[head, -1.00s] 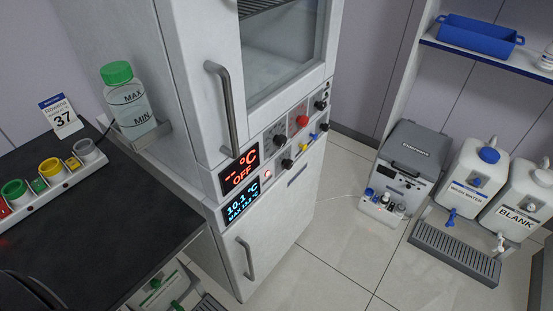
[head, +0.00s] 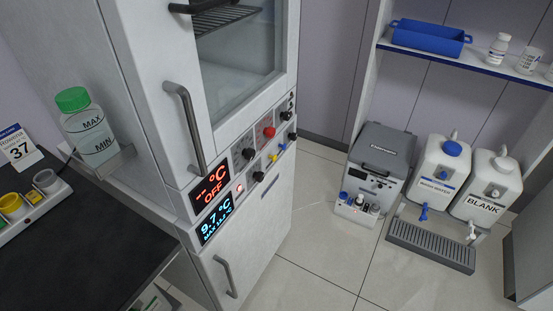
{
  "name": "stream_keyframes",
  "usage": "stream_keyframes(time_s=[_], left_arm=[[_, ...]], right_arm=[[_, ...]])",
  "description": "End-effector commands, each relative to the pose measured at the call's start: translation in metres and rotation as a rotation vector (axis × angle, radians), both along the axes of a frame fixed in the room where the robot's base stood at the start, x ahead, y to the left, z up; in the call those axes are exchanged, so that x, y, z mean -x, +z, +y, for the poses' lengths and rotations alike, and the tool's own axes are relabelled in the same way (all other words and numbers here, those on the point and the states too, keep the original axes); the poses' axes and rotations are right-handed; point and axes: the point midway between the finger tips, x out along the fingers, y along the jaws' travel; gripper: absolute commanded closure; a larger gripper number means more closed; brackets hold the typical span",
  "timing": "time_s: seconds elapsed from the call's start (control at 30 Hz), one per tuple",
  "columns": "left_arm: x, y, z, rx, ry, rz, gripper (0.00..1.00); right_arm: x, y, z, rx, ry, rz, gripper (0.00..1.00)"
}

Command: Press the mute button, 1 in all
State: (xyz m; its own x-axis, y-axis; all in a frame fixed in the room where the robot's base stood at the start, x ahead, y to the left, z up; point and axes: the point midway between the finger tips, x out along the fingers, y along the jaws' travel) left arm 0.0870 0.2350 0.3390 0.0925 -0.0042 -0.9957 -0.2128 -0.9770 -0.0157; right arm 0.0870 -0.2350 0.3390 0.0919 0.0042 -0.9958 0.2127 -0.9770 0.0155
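The tall white cabinet (head: 150,60) has a control panel between its glass door and its lower door. No label reading mute is legible, so I cannot tell which control is the mute button. The upper display (head: 212,187) reads "-- °C OFF" in red. The lower display (head: 214,221) reads 9.7 °C in blue. Neither of my grippers is in view.
A dark bench (head: 75,240) with cups and a green-capped bottle (head: 87,125) are at the left. A grey cooler-like box (head: 383,150), white canisters (head: 440,165) and a drip tray (head: 430,246) stand at the right. Tiled floor (head: 320,250) lies open before the cabinet.

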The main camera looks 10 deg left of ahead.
Motion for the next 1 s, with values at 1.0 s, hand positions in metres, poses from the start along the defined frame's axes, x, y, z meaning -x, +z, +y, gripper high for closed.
stream_keyframes(time_s=[1.0], left_arm=[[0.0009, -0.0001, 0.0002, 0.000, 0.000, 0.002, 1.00]], right_arm=[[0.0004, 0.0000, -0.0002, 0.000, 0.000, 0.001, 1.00]])
